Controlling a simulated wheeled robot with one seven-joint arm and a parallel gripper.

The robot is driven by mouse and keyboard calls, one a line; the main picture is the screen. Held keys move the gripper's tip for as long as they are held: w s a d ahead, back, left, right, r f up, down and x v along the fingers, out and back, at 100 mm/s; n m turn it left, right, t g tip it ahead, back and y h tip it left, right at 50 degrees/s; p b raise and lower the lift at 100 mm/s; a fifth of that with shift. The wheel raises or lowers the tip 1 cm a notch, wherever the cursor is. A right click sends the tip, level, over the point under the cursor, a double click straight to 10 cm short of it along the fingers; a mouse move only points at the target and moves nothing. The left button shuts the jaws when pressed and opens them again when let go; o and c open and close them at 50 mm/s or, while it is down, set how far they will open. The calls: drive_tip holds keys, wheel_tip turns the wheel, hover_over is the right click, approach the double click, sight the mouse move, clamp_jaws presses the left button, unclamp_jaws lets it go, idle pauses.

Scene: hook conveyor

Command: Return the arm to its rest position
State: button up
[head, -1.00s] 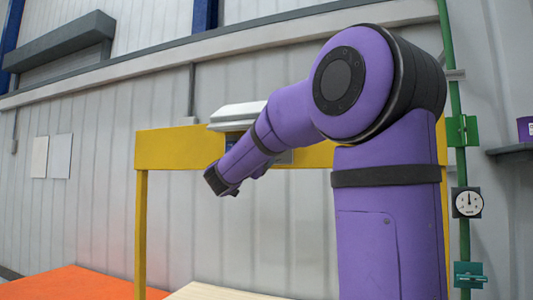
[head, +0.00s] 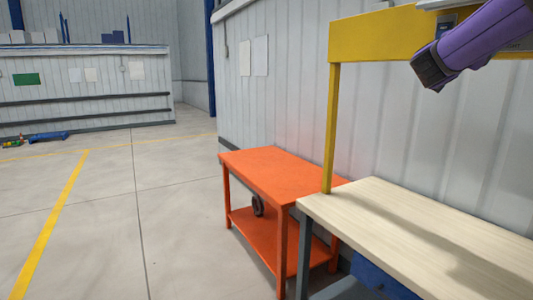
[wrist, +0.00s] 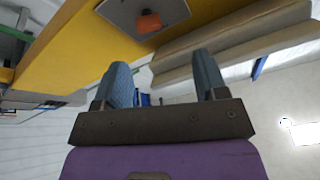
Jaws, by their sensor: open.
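My gripper (wrist: 160,66) shows in the wrist view with its two blue-grey fingers spread apart and nothing between them. The wrist view looks tilted, with the yellow beam (wrist: 62,48) close on the left side. In the head view, part of my purple arm (head: 487,38) enters at the top right, in front of the yellow beam (head: 385,36), ending in a dark block. The head view does not show the fingers. Most of my arm is outside the picture.
A pale-topped workbench (head: 420,235) stands under the yellow frame. An orange two-shelf table (head: 270,168) stands left of it, with a dark round part (head: 257,205) on its lower shelf. Open floor (head: 170,215) with yellow lines lies to the left.

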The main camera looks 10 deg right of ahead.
drive_tip(key=w+a+f+n+t+y, duration=0.2)
drive_tip(key=a+n+t+y, duration=0.7)
drive_tip(key=a+t+y, duration=0.1)
drive_tip(key=s+a+f+n+g+y, duration=0.2)
drive_tip(key=s+a+f+n+y, duration=0.4)
drive_tip(key=a+f+y, duration=0.4)
drive_tip(key=s+a+f+n+g, duration=0.1)
drive_tip(key=s+f+g, duration=0.4)
drive_tip(key=s, duration=0.5)
drive_tip(key=s+a+f+n+g+y, duration=0.1)
drive_tip(key=s+f+g, duration=0.4)
drive_tip(key=s+f, duration=0.5)
drive_tip(key=a+n, duration=0.1)
drive_tip(key=a, duration=0.1)
drive_tip(key=shift+a+n, duration=0.3)
drive_tip(key=shift+f, duration=0.1)
